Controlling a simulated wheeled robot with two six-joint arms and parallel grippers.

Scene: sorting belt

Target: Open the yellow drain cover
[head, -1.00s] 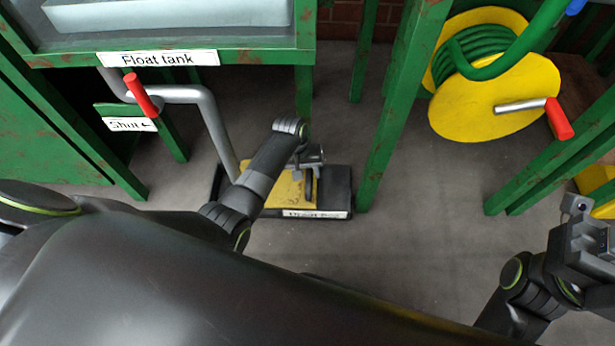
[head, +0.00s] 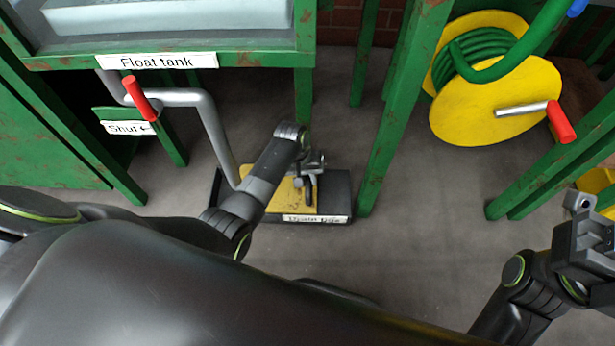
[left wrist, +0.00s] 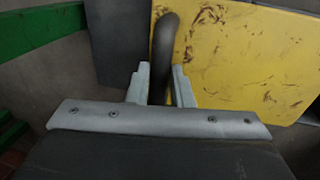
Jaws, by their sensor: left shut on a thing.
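The yellow drain cover (head: 283,196) is at the black drain box (head: 338,190) on the floor, below the middle of the head view. It fills the right of the left wrist view (left wrist: 245,60), scuffed with dark marks. I cannot tell whether it is tilted. Its dark upright handle (left wrist: 162,45) stands near the cover's edge. My left gripper (left wrist: 160,88) is shut on this handle, one finger on each side. In the head view my left gripper (head: 312,165) is over the cover, partly hiding it. My right gripper (head: 578,203) is at the far right, away from the cover; its jaws are unclear.
The float tank (head: 170,15) on green posts stands behind, with a bent grey pipe (head: 207,110) and red-handled lever (head: 138,98) coming down beside the box. A yellow hose reel (head: 485,112) stands at the back right.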

